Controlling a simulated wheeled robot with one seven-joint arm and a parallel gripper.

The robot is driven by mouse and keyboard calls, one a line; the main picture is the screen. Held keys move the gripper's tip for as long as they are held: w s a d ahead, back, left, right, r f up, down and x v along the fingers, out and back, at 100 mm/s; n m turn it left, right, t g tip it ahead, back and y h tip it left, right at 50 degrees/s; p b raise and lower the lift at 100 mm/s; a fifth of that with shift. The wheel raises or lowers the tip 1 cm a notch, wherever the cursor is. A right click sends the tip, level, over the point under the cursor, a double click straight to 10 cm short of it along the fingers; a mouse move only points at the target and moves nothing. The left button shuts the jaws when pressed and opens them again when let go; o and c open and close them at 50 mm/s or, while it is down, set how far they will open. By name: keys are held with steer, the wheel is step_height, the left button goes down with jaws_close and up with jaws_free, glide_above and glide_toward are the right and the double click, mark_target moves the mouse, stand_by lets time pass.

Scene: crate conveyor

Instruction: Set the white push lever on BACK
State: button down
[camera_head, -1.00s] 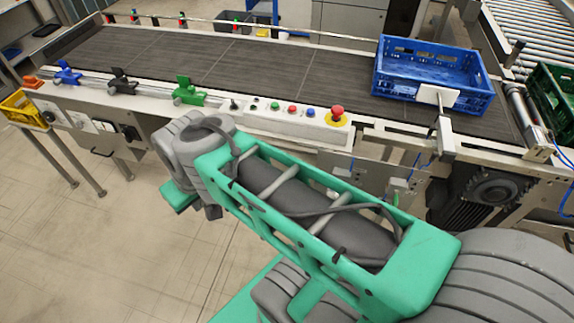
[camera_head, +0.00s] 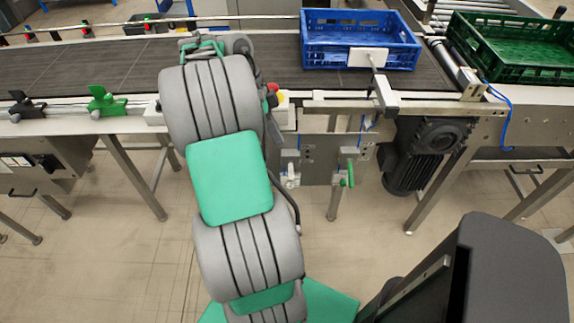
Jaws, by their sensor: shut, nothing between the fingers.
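A small white lever (camera_head: 291,176) is on the left of a grey panel (camera_head: 318,160) below the conveyor's front edge. A green-handled lever (camera_head: 347,174) is on the panel's right side. Any BACK marking is too small to read, and I cannot tell the white lever's setting. My arm reaches up over the conveyor edge, left of the panel. My gripper's fingers are not visible, hidden behind my arm links. A white push plate (camera_head: 368,58) on a rod stands against the front of the blue crate (camera_head: 330,50).
The blue crate sits on the dark belt (camera_head: 130,63). A green crate (camera_head: 505,62) stands on rollers at right. A motor (camera_head: 415,145) hangs right of the panel. The floor in front is partly clear.

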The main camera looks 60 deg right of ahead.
mark_target(292, 171)
steer(key=x, duration=0.3)
steer(key=b+x, duration=0.1)
steer(key=x, duration=0.2)
steer(key=a+x, duration=0.1)
steer(key=x, duration=0.2)
steer(key=shift+f, duration=0.4)
steer(key=shift+s+f+b, duration=0.1)
steer(key=shift+b, duration=0.3)
